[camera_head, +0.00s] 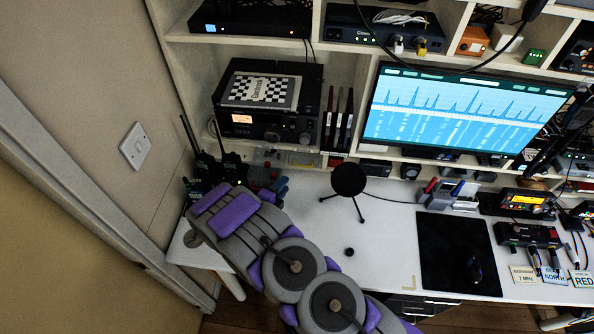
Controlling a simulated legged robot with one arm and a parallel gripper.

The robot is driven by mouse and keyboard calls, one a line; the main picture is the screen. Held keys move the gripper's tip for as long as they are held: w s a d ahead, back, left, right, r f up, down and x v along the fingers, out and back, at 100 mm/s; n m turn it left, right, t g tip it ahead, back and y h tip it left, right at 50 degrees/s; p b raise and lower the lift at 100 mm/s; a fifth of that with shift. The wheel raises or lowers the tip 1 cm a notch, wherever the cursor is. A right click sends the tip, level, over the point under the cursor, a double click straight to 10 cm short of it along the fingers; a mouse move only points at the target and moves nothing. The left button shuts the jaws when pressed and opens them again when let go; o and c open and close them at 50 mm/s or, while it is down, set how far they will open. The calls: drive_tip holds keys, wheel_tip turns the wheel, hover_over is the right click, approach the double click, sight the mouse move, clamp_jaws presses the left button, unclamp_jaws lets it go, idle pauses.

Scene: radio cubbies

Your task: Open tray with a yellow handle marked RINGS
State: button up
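I cannot make out a tray with a yellow handle or the word RINGS. Under the radio at the back left is a row of small items with a pale, yellowish-edged piece (302,158); it is too small to read. Dark drawer fronts (418,306) show below the desk's front edge, partly hidden by my arm. My grey and purple arm lies across the front left of the desk. I cannot pick out my gripper's fingers in this view.
The white desk (385,225) has bare room in the middle. A black round-headed tripod stand (348,180) and a dark mat with a mouse (455,255) stand on it. A radio (265,105), monitor (462,108) and shelves fill the back. A wall is at left.

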drive_tip(key=x, duration=0.4)
drive_tip(key=b+x, duration=0.1)
drive_tip(key=x, duration=0.4)
drive_tip(key=shift+w+d+f, duration=0.15)
drive_tip(key=shift+d, duration=0.2)
drive_tip(key=shift+w+d+f+b, duration=0.1)
drive_tip(key=shift+w+b, duration=0.25)
drive_tip(key=shift+w, duration=0.15)
drive_tip(key=shift+w+d, duration=0.15)
drive_tip(key=shift+d, duration=0.1)
clamp_jaws()
